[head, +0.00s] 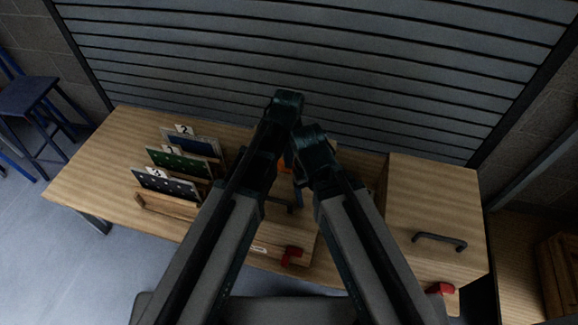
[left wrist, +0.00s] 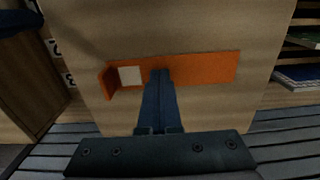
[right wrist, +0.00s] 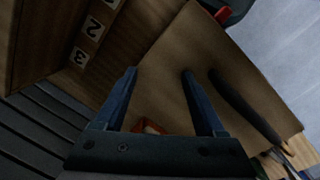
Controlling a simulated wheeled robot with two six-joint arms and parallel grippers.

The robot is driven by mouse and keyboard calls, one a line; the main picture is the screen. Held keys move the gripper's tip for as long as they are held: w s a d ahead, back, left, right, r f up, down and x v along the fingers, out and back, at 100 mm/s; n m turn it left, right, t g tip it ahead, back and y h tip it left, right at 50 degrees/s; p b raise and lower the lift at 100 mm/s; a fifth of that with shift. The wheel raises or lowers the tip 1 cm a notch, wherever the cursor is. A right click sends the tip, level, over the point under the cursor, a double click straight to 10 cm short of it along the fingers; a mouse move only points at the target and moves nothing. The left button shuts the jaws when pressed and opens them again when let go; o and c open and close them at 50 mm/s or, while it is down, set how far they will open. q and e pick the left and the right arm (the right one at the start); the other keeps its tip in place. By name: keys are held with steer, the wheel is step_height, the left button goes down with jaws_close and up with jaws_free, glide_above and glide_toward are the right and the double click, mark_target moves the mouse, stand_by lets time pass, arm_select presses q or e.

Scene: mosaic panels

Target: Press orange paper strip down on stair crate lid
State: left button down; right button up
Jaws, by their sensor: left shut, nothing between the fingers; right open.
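The orange paper strip (left wrist: 205,69) lies across the tan lid (left wrist: 200,105) in the left wrist view. A pale square (left wrist: 130,76) is near its left end, where a short flap bends away from the flat part. My left gripper (left wrist: 158,72) is shut and empty, with its fingertips over the strip's middle; I cannot tell whether they touch it. My right gripper (right wrist: 158,72) is open and empty above a tan board (right wrist: 170,45). A bit of orange (right wrist: 152,126) shows low between its fingers. In the head view my arms hide most of the strip (head: 287,161).
Dotted panels (head: 180,162) stand in a numbered rack at the left of the wooden table (head: 95,175). A wooden box top with a dark handle (head: 440,241) is at the right. Red clamps (head: 291,255) (head: 440,288) sit along the front. A slatted shutter (head: 330,50) closes the back.

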arm_select(q)
steer(key=shift+r, duration=0.1)
arm_select(e)
steer(key=shift+r, duration=0.1)
arm_select(q)
step_height(320, 180, up, 8)
steer(key=p, duration=0.8)
arm_select(e)
step_height(320, 180, up, 8)
arm_select(q)
steer(key=s+a, duration=0.2)
steer(key=s, duration=0.4)
steer(key=s+a+y, duration=0.1)
steer(key=s+a, duration=0.2)
steer(key=s, duration=0.3)
steer(key=shift+s+a+m, duration=0.15)
steer(key=shift+a+m, duration=0.1)
steer(key=shift+m, duration=0.15)
